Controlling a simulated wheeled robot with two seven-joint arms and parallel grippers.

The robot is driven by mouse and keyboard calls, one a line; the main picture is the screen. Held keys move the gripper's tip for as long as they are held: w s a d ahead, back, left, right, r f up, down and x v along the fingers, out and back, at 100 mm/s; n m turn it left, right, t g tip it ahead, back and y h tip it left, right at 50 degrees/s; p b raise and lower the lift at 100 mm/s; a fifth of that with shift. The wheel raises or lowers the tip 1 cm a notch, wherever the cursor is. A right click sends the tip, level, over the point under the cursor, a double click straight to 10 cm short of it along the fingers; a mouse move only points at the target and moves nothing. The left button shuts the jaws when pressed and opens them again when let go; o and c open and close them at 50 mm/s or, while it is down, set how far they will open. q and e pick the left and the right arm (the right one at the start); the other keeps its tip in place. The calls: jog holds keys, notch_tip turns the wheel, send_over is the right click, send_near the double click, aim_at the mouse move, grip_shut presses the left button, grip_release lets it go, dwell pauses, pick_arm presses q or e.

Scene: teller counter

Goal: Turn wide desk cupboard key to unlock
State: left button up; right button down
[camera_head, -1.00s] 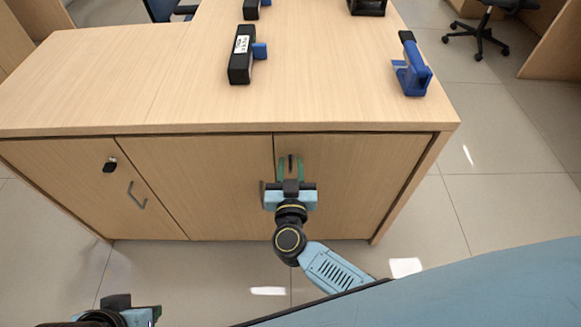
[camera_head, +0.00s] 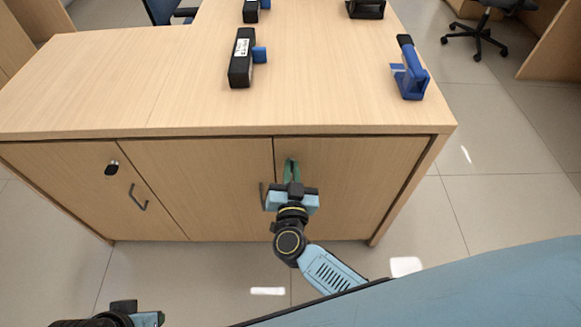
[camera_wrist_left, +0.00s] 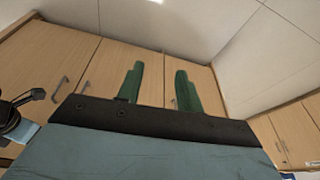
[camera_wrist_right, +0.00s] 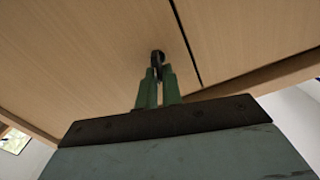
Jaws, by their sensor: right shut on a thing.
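The wide desk cupboard has two pale wood doors (camera_head: 205,190) in the middle and right of the desk front. Its dark key (camera_wrist_right: 157,60) sits in the lock near the door seam, seen in the right wrist view. My right gripper (camera_head: 291,168) is shut on the key, its green fingertips touching or nearly touching the door face. In the head view the fingers hide the key, so its angle is hard to tell. My left gripper (camera_wrist_left: 160,85) is open and empty, with its green fingers apart, low at the left and away from the doors.
A narrower door with its own black lock (camera_head: 112,168) and a grey handle (camera_head: 138,197) is at the left. A black stamp-like item (camera_head: 241,62) and a blue device (camera_head: 410,72) stand on the desktop (camera_head: 150,85).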

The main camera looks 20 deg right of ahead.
jog(key=m, duration=0.4)
jog(key=shift+s+d+f+m+p, duration=0.1)
jog(key=shift+d+f+m+p, duration=0.1)
jog(key=shift+m+p, duration=0.1)
jog(key=shift+m, duration=0.9)
pick_arm(q)
jog(key=shift+w+d+r+t+h+b, duration=0.1)
jog(key=shift+w+d+r+t+b, duration=0.15)
jog(key=shift+r+b, duration=0.15)
jog(key=shift+w+d+r+t+h+b, duration=0.1)
jog(key=shift+w+d+r+t+b, duration=0.1)
jog(key=shift+r+b, duration=0.25)
jog(key=shift+w+d+r+t+h+b, duration=0.15)
jog(key=shift+w+r+t+b, duration=0.1)
jog(key=shift+r, duration=0.25)
pick_arm(e)
jog(key=shift+s+d+f+m, duration=0.1)
jog(key=shift+f+m, duration=0.05)
jog(key=shift+m, duration=1.35)
jog(key=shift+w+d+f+m, duration=0.1)
jog(key=shift+f+m, duration=0.05)
jog(key=shift+m, duration=1.35)
jog(key=shift+s+f+m, duration=0.1)
jog(key=shift+f+m, duration=0.05)
jog(key=shift+m, duration=1.35)
jog(key=c, duration=1.6)
grip_release()
